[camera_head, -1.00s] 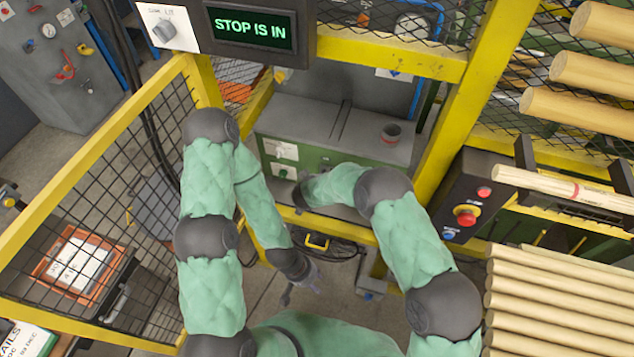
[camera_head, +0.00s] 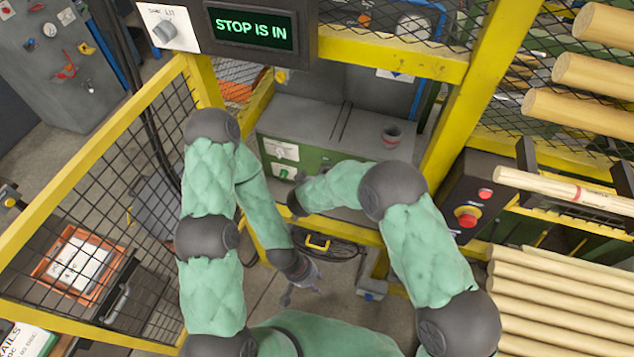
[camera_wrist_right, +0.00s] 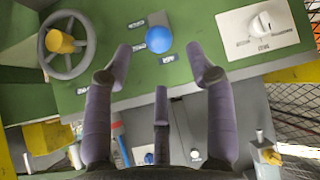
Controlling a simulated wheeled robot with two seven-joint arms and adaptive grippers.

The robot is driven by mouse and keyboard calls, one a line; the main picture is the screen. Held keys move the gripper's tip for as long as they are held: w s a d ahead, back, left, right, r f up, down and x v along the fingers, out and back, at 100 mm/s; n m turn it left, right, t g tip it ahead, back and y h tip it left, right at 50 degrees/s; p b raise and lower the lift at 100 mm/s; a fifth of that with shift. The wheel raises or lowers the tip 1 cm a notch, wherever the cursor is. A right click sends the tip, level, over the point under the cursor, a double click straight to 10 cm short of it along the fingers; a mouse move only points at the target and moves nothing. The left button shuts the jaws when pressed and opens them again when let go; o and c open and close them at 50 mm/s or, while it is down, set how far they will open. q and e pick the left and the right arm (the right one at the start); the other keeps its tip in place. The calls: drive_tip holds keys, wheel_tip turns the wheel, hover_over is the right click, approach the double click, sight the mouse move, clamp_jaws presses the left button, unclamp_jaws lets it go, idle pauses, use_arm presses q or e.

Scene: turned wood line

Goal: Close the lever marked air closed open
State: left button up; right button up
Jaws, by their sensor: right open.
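A blue ball knob (camera_wrist_right: 159,39) stands out from a green panel (camera_wrist_right: 105,98) in the right wrist view. Small dark labels sit around it, too small to read, so I cannot confirm that it is the air lever. My right gripper (camera_wrist_right: 160,70) is open and empty, its fingers pointing at the panel just short of the knob, on either side of and below it.
A handwheel (camera_wrist_right: 66,44) with a yellow knob is left of the blue knob, and a white switch plate (camera_wrist_right: 258,30) is right of it. A yellow frame post (camera_head: 462,125) and a mesh guard (camera_head: 110,205) flank my arms. Logs (camera_head: 565,305) lie at right.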

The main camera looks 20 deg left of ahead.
drive_tip(key=v, duration=0.4)
drive_tip(key=shift+s+r, duration=0.15)
drive_tip(key=shift+r, duration=0.15)
drive_tip(key=shift+f, duration=0.1)
